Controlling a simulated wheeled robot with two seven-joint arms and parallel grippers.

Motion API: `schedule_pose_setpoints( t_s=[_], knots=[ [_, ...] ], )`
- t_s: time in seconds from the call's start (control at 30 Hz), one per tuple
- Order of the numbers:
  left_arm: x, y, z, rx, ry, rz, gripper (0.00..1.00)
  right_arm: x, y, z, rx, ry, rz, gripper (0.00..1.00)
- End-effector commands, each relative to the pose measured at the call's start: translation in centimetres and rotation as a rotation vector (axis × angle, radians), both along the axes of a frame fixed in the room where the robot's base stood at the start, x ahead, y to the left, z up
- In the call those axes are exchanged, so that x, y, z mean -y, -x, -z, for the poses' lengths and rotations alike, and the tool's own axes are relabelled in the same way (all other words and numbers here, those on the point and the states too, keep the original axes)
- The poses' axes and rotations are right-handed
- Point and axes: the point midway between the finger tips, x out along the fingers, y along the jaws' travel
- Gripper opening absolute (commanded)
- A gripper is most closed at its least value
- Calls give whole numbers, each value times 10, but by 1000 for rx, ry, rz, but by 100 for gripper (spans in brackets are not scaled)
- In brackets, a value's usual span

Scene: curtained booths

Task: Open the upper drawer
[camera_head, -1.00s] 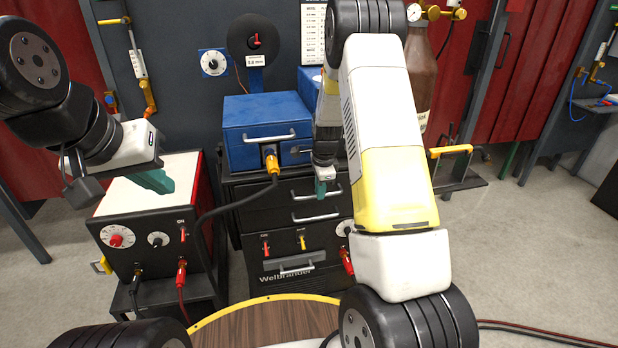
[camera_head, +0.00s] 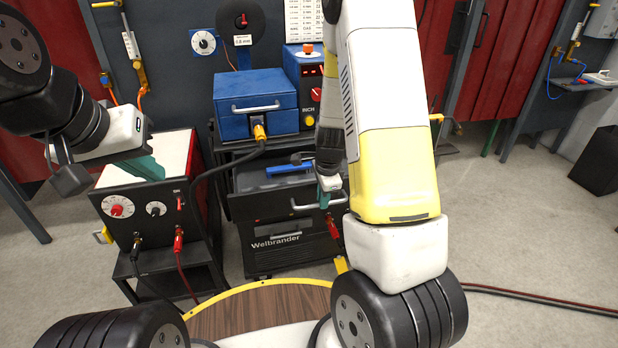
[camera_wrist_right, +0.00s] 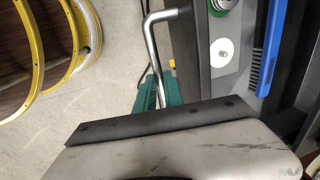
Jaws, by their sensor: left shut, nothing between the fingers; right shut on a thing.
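The upper drawer (camera_head: 250,207) of the black cabinet stands pulled out, and its inside shows from above. Its silver bar handle (camera_head: 303,207) is partly covered by my right gripper (camera_head: 328,190). In the right wrist view the teal fingers of the right gripper (camera_wrist_right: 161,93) are closed on the handle (camera_wrist_right: 151,42). The open drawer lies on the right there, holding a blue brush (camera_wrist_right: 262,50) and a white disc (camera_wrist_right: 223,52). My left gripper (camera_head: 145,168) is shut and empty, above the white-topped box on the left, away from the drawer.
A blue case (camera_head: 255,102) stands on top of the cabinet, with a black cable running from its plug. The white-topped welding box (camera_head: 158,185) with dials is at left. A round wooden top (camera_head: 255,312) with a yellow rim is in front.

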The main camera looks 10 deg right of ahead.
Motion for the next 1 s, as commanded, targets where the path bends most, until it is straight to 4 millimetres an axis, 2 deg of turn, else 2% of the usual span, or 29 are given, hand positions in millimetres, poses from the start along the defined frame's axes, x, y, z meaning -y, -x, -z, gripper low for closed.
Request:
schedule_pose_setpoints(
  t_s=[0.23,0.63,0.67,0.7,1.0],
  knots=[
    [0,0,0,0,0,0,0,0,8,-1,1,-1,-2,0],
    [0,0,0,0,0,0,0,0,9,0,1,0,-1,0],
    [0,0,0,0,0,0,0,0,9,0,1,0,-1,18],
    [0,0,0,0,0,0,0,0,9,0,1,0,-1,22],
    [0,0,0,0,0,0,0,0,9,-2,1,0,-1,22]
  ],
)
